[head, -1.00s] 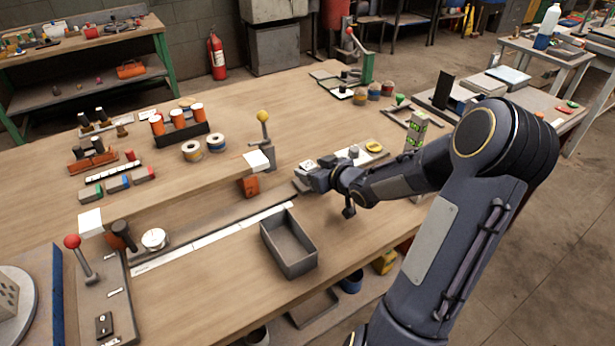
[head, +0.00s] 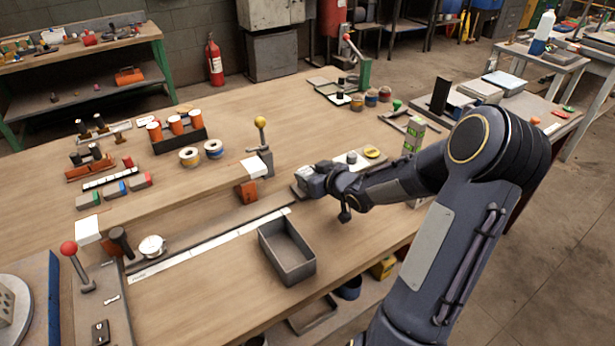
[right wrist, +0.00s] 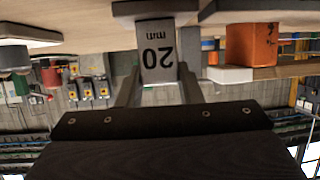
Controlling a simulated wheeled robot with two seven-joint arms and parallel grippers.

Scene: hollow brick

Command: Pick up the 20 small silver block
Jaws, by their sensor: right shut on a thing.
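The small silver block (right wrist: 157,48), marked "20 mm" and upside down in the right wrist view, sits between the two fingers of my right gripper (right wrist: 158,82). The fingers are shut on its sides. In the head view my right gripper (head: 314,181) is low at the left end of a grey holder plate (head: 338,168), and the block is hard to make out there. Whether the block still touches the plate is unclear. My left gripper is not in view.
An open grey tray (head: 287,250) stands in front on the bench. A yellow-knobbed lever (head: 262,140) and an orange block (head: 247,192) are left of my gripper. A green level-like block (head: 413,137) stands to the right, near my forearm.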

